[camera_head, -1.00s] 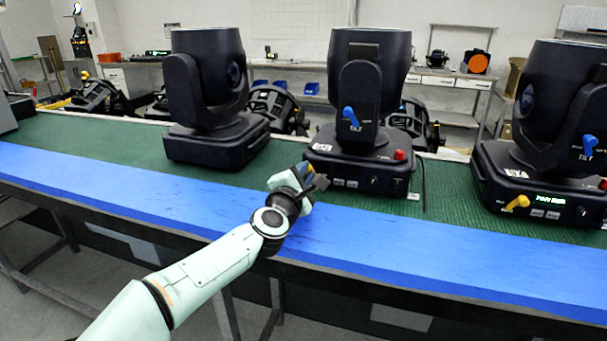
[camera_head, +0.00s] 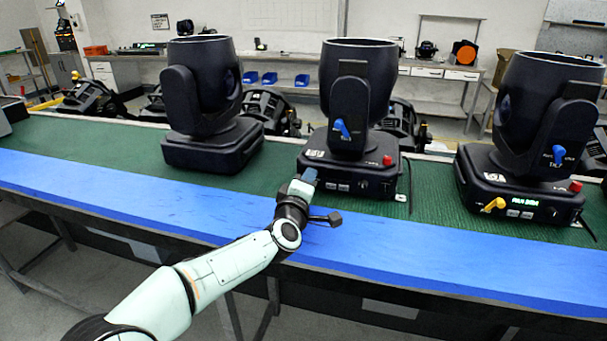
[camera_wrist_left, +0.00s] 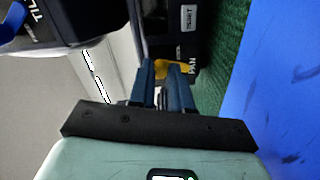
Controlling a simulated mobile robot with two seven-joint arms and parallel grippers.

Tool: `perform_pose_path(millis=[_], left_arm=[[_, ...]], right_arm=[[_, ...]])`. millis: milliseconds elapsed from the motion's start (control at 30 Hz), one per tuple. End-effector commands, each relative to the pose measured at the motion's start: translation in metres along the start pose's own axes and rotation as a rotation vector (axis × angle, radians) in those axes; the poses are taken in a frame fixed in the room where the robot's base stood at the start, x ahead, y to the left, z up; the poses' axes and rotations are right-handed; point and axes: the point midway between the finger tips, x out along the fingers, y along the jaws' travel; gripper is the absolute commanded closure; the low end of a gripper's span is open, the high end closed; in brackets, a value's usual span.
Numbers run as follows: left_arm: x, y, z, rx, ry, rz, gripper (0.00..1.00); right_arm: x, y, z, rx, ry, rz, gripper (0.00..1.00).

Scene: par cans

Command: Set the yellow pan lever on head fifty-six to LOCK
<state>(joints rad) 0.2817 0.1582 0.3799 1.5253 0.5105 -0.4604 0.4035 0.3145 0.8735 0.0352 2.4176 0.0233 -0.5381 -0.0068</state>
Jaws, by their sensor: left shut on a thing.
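The middle moving head (camera_head: 345,150) stands on the green mat, with a blue tilt lever (camera_head: 341,128) on its yoke. My left gripper (camera_head: 309,175) is at the front left of its base. In the left wrist view, the blue fingers (camera_wrist_left: 165,72) are shut on the yellow pan lever (camera_wrist_left: 161,68), beside the PAN lettering. This lever is hidden behind the gripper in the head view. Which marked position it points to cannot be read, nor can the head's number. My right gripper is not in view.
Similar heads stand at left (camera_head: 205,105) and right (camera_head: 525,150); the right one shows a yellow lever (camera_head: 494,205) and a lit display. A red button (camera_head: 387,160) sits on the middle base. The blue front strip (camera_head: 440,250) of the bench is clear.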

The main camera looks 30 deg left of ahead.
Motion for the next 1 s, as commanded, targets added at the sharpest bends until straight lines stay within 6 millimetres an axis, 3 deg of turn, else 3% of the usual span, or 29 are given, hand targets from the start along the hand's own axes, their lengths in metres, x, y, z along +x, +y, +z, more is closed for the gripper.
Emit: perform_pose_path(millis=[433, 1000], left_arm=[[0.0, 0.0, 0.008, 0.232, 0.0, 0.0, 1.0], [0.0, -0.002, 0.009, 0.268, -0.001, -0.001, 1.0]], right_arm=[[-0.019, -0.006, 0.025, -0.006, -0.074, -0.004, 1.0], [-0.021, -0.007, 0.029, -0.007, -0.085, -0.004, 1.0]])
